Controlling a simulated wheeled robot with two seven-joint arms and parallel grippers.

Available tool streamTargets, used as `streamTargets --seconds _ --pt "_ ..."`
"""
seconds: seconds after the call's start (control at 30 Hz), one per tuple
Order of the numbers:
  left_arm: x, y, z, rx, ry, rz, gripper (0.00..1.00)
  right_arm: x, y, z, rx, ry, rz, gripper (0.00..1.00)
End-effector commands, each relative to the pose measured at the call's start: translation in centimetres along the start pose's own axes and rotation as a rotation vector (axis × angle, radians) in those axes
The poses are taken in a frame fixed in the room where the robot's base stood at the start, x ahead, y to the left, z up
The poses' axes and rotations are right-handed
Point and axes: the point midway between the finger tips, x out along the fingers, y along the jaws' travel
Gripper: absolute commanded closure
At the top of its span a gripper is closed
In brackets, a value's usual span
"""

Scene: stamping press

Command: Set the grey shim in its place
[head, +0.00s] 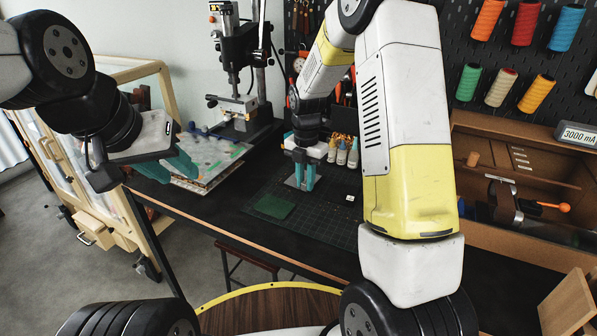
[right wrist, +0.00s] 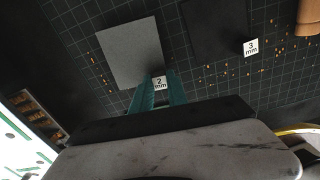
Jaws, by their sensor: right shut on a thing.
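The grey shim (right wrist: 130,52) is a flat square plate. In the right wrist view my right gripper (right wrist: 157,92) is shut on its near edge, next to a white "2 mm" label (right wrist: 159,83). In the head view the shim (head: 299,181) shows partly between the teal fingers of my right gripper (head: 302,184), over the dark cutting mat. I cannot tell whether the shim touches the mat. My left gripper (head: 182,166) hangs at the left near the table edge; its fingers overlap, so its opening is unclear.
A green square (head: 272,206) lies on the mat (head: 325,222). A black plate (right wrist: 220,33) lies beside a "3 mm" label (right wrist: 250,47). The press (head: 240,60) stands at the back left, behind sheets (head: 222,160). Small bottles (head: 341,152) stand behind my right gripper.

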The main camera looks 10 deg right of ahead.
Motion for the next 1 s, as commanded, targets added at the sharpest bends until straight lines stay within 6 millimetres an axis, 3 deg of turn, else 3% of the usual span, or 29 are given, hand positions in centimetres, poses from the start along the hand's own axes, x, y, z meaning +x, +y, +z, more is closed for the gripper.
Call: streamTargets --seconds 0.6,1.0 --pt "0.0 0.0 0.0 0.0 0.0 0.0 0.64 -3.6 0.0 0.0 0.0 -0.001 0.001 1.0" --pt "0.0 0.0 0.0 0.0 0.0 0.0 0.64 -3.9 0.0 0.0 0.0 -0.001 0.0 1.0"
